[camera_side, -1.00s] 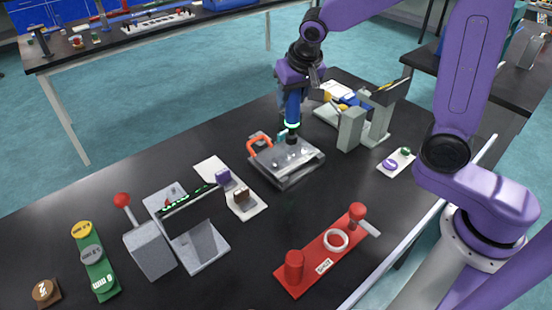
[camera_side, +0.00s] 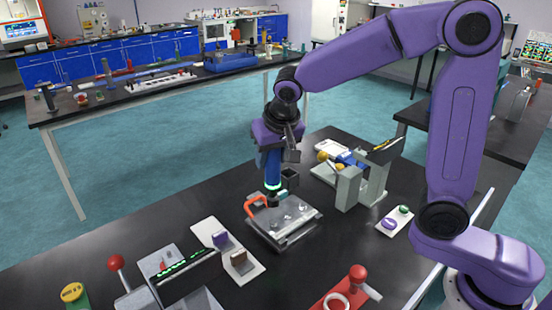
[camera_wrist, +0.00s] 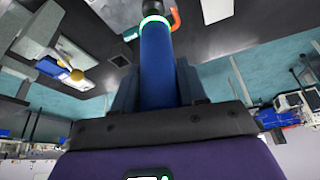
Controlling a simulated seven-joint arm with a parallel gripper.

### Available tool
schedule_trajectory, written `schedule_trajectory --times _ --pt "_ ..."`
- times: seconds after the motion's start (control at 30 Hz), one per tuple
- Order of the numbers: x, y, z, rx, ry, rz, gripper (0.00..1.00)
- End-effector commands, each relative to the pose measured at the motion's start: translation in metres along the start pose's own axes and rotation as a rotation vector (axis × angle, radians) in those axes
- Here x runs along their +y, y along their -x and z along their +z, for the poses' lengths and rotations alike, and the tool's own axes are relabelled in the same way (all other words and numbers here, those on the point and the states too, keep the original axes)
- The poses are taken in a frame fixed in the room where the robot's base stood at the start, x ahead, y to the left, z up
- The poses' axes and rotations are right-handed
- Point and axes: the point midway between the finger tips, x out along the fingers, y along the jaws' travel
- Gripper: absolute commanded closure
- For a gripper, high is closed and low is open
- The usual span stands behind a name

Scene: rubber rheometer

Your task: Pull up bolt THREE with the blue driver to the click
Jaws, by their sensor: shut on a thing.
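My gripper (camera_side: 270,150) is shut on the blue driver (camera_side: 273,168), which hangs upright with its green ring lit. In the wrist view the driver (camera_wrist: 157,65) stands between my gripper's fingers (camera_wrist: 157,95). Its dark tip is low over the back left of the grey metal plate (camera_side: 292,236), beside the orange handle (camera_side: 256,204). Whether the tip touches a bolt cannot be told. Several pale bolt heads (camera_side: 302,207) show on the plate; no bolt numbers are readable. The handle also shows in the wrist view (camera_wrist: 175,20).
A dark open box (camera_side: 290,178) stands just behind the driver. A grey stand (camera_side: 350,187) is to the right. A white card with two small blocks (camera_side: 213,232) lies to the left, a red holder (camera_side: 335,300) in front. A small white card (camera_side: 395,220) lies right.

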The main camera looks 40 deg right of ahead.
Motion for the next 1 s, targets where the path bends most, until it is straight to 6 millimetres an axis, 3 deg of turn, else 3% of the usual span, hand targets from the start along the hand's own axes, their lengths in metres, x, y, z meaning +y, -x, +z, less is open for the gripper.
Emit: schedule_trajectory --times 0.27,0.7,1.0 --pt "0.000 -0.002 0.000 0.002 0.001 -0.001 0.95" --pt "0.000 -0.038 0.015 0.001 0.001 0.000 0.95" --pt "0.000 -0.051 0.020 0.003 0.000 -0.001 0.95"
